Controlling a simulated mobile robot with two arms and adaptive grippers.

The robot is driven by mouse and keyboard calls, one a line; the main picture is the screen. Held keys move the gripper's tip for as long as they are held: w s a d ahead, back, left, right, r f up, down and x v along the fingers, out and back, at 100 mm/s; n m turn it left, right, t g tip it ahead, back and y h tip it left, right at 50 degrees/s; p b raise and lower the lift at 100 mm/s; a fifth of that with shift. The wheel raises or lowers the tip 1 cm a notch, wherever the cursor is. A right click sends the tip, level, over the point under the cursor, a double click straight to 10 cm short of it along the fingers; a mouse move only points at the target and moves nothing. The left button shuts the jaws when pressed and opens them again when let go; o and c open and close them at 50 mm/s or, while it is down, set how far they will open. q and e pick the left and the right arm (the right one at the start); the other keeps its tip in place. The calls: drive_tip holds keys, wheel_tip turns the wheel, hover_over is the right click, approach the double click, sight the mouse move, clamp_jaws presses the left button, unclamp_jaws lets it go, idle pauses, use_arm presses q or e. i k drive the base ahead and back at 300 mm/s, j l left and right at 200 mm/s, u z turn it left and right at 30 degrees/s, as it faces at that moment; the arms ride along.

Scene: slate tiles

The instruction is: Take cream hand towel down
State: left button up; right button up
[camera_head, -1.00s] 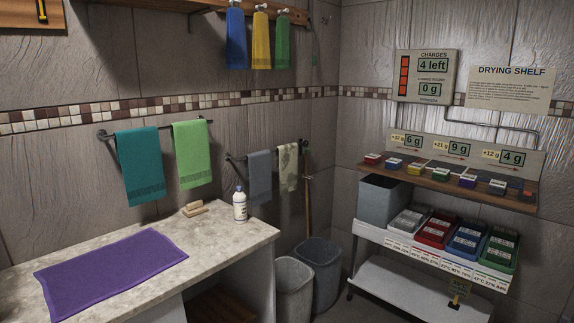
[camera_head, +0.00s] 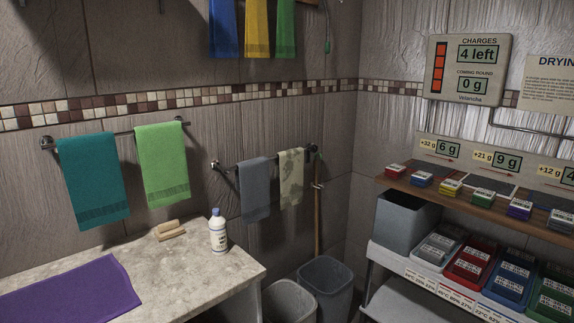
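The cream hand towel (camera_head: 291,179), with a greenish pattern, hangs on the right part of a dark wall rail (camera_head: 230,164). A grey towel (camera_head: 254,189) hangs beside it on the left on the same rail. A long wooden handle (camera_head: 317,215) stands just right of the cream towel. Neither of my grippers shows in the head view.
A stone counter (camera_head: 205,272) with a purple mat (camera_head: 70,293), a white bottle (camera_head: 218,232) and a wooden brush (camera_head: 169,230) lies at the lower left. Two grey bins (camera_head: 327,281) (camera_head: 289,301) stand below the towels. A shelf unit (camera_head: 405,250) with trays stands at right.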

sight(289, 167)
drive_tip(key=i+l+u, duration=0.15)
drive_tip(key=i+l, duration=0.45)
drive_tip(key=i+l+u, duration=0.15)
drive_tip(key=i+l, duration=0.45)
drive_tip(key=i+l+u, duration=0.1)
drive_tip(key=i+l, duration=0.45)
drive_tip(key=l, duration=0.25)
